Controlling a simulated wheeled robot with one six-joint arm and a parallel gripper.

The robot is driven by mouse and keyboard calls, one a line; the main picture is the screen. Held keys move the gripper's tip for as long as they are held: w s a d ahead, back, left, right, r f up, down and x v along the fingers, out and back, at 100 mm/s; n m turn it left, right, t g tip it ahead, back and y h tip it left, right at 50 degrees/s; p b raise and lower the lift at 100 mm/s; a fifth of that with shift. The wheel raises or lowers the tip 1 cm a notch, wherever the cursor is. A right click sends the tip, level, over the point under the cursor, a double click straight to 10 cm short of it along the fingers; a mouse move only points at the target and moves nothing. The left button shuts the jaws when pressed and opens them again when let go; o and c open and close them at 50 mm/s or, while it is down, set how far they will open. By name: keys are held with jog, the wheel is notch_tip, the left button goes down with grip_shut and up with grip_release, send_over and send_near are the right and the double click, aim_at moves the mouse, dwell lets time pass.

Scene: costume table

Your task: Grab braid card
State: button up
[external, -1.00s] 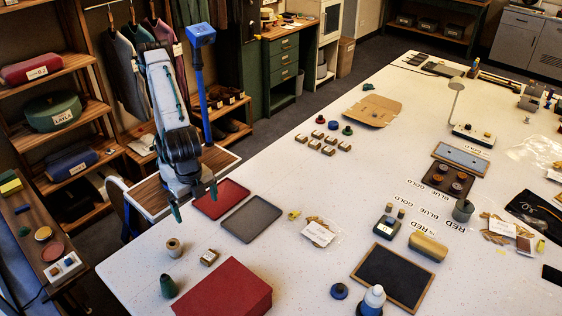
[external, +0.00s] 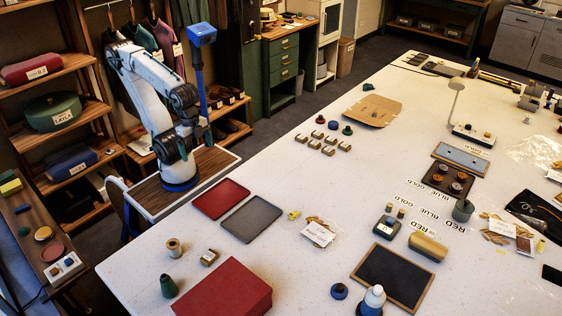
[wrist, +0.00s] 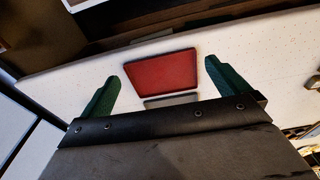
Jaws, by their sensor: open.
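My gripper (wrist: 162,72) is open and empty in the wrist view, its two green fingers wide apart. In the external view my arm is folded back over its base at the left edge of the table, and its fingers are hard to make out. No braid card can be identified for certain. A clear bag with gold braid and a white card (external: 318,233) lies right of the grey tray. A similar bag with braid and a card (external: 499,228) lies farther right. Both are well away from my gripper.
An empty red tray (external: 220,198) and grey tray (external: 251,219) lie nearest my arm; the red tray also shows in the wrist view (wrist: 160,72). A red box (external: 225,290), a green cone (external: 168,287) and a spool (external: 174,247) stand in front. The table (external: 275,165) is clear behind the trays.

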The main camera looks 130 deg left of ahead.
jog(key=shift+a, duration=0.1)
jog(key=c, duration=0.7)
jog(key=shift+o, duration=0.2)
jog(key=shift+w+r, duration=0.1)
